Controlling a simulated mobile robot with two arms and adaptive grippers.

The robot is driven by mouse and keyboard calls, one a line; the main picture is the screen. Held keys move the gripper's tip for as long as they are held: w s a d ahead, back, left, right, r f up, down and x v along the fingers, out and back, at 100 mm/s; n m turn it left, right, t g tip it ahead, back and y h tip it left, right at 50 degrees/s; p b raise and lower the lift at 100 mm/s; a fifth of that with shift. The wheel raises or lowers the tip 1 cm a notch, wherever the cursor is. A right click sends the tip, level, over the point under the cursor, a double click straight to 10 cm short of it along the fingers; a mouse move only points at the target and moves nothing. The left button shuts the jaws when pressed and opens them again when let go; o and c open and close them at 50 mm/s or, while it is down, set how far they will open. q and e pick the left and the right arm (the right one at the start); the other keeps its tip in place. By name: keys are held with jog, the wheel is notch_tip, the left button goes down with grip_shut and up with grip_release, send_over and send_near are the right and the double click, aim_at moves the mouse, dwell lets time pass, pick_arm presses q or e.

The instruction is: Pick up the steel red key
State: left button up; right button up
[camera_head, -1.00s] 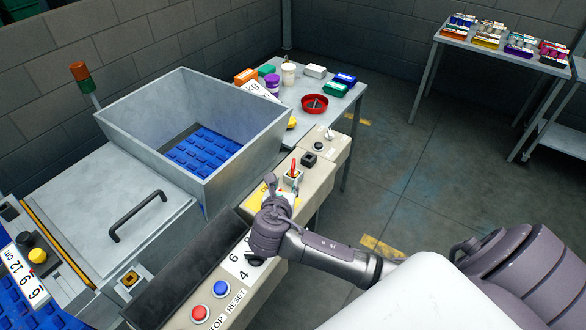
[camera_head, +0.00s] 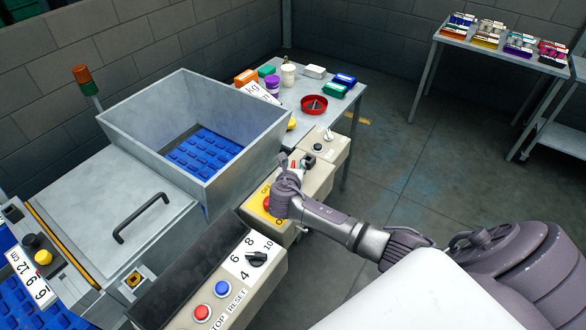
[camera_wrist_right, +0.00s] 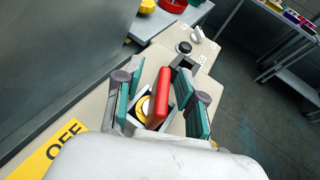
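The red key (camera_wrist_right: 159,98) stands up from a round yellow-and-white switch on the beige control panel, in the middle of the right wrist view. My right gripper (camera_wrist_right: 160,76) is open, with one teal-padded finger on each side of the key. A gap shows between the key and each finger, so it is not gripped. In the head view my right gripper (camera_head: 291,167) is over the same panel and mostly hides the key. My left gripper is in neither view.
A steel hopper (camera_head: 240,145) rises beside the panel. A black selector knob (camera_head: 256,259), blue button (camera_head: 222,288) and red button (camera_head: 201,312) sit on the nearer panel. Beyond are a small silver lever (camera_head: 328,134) and a table with a red bowl (camera_head: 314,104).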

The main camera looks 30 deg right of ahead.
jog(key=shift+w+d+f, duration=0.2)
jog(key=shift+w, duration=0.1)
grip_shut()
jog(key=shift+r, duration=0.1)
